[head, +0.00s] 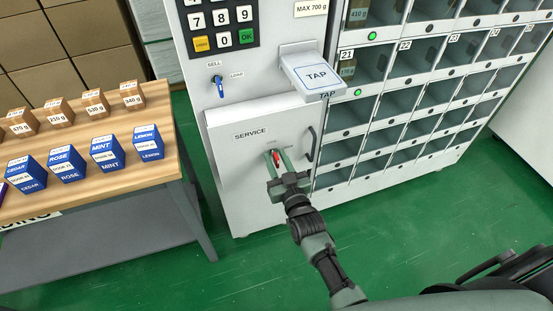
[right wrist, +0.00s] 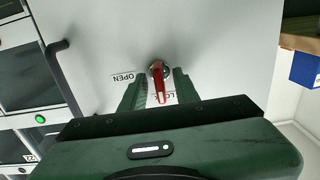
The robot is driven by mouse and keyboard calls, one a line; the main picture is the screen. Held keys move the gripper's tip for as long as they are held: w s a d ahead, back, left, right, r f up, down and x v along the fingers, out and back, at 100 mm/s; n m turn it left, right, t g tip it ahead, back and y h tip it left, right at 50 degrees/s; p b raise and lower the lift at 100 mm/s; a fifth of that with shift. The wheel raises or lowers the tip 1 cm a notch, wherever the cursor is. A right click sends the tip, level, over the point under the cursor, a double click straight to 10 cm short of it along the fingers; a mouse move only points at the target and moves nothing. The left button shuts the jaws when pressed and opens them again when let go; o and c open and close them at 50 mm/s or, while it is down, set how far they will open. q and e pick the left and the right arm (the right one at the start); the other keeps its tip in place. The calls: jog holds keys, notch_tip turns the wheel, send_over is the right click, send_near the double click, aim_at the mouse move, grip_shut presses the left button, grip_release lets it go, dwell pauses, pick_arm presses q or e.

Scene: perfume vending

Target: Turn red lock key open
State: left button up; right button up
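The red lock key (head: 276,154) sits in a round lock on the white SERVICE door (head: 235,160). In the right wrist view the red key (right wrist: 159,84) points down in the picture, towards a partly hidden label starting "LO". An OPEN label (right wrist: 123,77) is to the left of the lock there. My right gripper (head: 273,157) is at the lock. In the right wrist view my right gripper's fingers (right wrist: 160,90) stand on either side of the key, with a visible gap on each side. My left gripper is not in view.
The door's dark handle (head: 311,144) is close to the right of my gripper. The TAP reader (head: 310,72) juts out above. A blue SELL/LOAD key (head: 217,85) is upper left. A wooden table (head: 95,193) with several boxes stands left. Open compartments (head: 400,100) are at right.

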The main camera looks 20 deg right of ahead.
grip_shut()
jog(key=shift+m, duration=0.3)
jog(key=m, duration=0.3)
jog(key=shift+m+p, duration=0.3)
jog(key=m, duration=0.3)
jog(key=shift+d+f+m, duration=0.15)
jog(key=shift+m, duration=0.15)
jog(key=m+b, duration=0.1)
jog(key=m, duration=0.4)
jog(key=shift+f, duration=0.15)
jog(key=m+b, duration=0.1)
jog(key=m, duration=0.4)
jog(key=shift+d, duration=0.1)
